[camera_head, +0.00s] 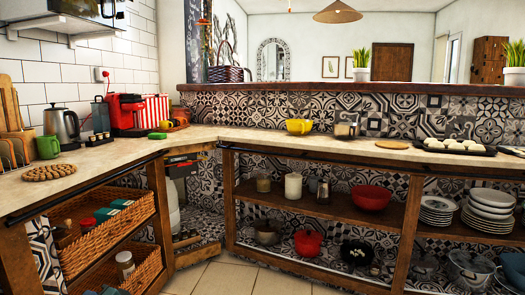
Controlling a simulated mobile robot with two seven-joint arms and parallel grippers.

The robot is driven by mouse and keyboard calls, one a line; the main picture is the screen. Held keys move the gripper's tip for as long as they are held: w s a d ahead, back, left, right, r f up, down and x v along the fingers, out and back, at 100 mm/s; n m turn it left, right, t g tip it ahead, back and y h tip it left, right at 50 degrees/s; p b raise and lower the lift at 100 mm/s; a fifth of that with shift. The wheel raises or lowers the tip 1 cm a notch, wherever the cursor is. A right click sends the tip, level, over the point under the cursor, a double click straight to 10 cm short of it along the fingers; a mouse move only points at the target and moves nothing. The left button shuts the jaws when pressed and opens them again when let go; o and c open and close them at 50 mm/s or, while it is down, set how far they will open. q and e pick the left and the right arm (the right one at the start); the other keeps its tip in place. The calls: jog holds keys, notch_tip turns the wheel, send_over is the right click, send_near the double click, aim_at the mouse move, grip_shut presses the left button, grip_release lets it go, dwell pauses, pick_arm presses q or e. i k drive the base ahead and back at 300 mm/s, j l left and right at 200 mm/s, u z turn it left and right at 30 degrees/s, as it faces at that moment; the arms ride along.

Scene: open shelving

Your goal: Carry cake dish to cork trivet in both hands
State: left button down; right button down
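A flat, round, tan disc (392,144), which looks like the cork trivet, lies on the counter right of centre with nothing on it. Another round brown mat or plate with a bumpy surface (50,172) lies on the left counter. I cannot tell for certain which thing is the cake dish. A dark tray with several white round cakes or buns (484,153) sits on the right counter, right of the tan disc. A yellow bowl-like dish (299,127) stands at the back of the counter near the middle. Neither of my grippers is in view.
The wooden-framed counter (215,133) bends at the corner; its front stretch is mostly bare. A kettle (62,124), green mug (47,147) and red coffee machine (126,110) stand left. Shelves below hold a red bowl (371,198) and stacked plates (437,210). Floor shows in front.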

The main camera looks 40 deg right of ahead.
aim_at(393, 144)
jog(key=z, duration=1.9)
jog(key=i+z, duration=0.25)
jog(key=i+l+z, duration=0.1)
jog(key=z, duration=0.2)
jog(key=i, duration=0.9)
